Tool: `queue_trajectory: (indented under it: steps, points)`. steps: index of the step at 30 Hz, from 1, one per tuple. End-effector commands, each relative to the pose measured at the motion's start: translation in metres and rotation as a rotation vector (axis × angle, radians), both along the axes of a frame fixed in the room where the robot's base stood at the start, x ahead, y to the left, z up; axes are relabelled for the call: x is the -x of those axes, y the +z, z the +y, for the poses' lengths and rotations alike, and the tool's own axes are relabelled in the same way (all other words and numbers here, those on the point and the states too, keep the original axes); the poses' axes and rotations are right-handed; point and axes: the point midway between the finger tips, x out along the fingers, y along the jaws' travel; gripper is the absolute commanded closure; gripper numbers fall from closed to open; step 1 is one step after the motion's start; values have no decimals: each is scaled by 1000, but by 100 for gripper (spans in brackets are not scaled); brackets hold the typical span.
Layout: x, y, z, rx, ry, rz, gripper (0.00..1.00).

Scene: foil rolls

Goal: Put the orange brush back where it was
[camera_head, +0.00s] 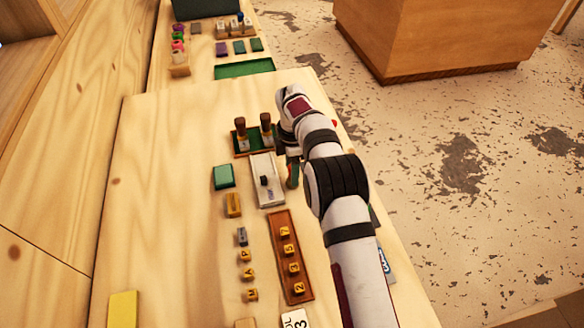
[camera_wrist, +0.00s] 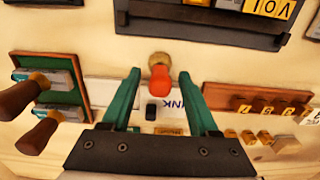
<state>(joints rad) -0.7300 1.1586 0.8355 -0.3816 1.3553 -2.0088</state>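In the wrist view, the orange brush (camera_wrist: 160,79), with a tan end (camera_wrist: 159,59), shows between my gripper's fingertips. Clear gaps show on both sides of it. I cannot tell whether it stands or lies, or its height relative to the fingers. My gripper (camera_wrist: 159,75) has two green fingers, open and wide apart. In the head view, my gripper (camera_head: 292,176) is low on the right side of the table, just right of the white ink tray (camera_head: 268,195). My arm hides the area behind it there, and the brush is not clearly visible.
A green tray (camera_wrist: 63,61) holds brown-handled stamps. A rust-coloured tray (camera_head: 280,240) holds several yellow number blocks. A dark tray (camera_wrist: 180,28) lies beyond the brush. A teal box (camera_head: 223,176) and several small blocks stand left. The table's left part is mostly clear.

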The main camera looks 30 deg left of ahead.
Motion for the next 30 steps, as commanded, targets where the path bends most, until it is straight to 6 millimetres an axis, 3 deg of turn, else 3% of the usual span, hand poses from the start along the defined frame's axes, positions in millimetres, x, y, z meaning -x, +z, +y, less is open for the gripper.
queue_trajectory:
  steps: [7, 18, 22, 27, 29, 30]
  points:
    - [0, 6, 0, -1, 0, -1, 39]
    - [-1, 101, 0, -3, 0, -3, 39]
    - [-1, 118, 0, -1, 0, -1, 39]
    - [0, 125, -1, -1, -7, 1, 39]
    - [-3, 133, -12, -3, -66, 1, 39]
    - [-5, 145, -26, -7, -152, 4, 39]
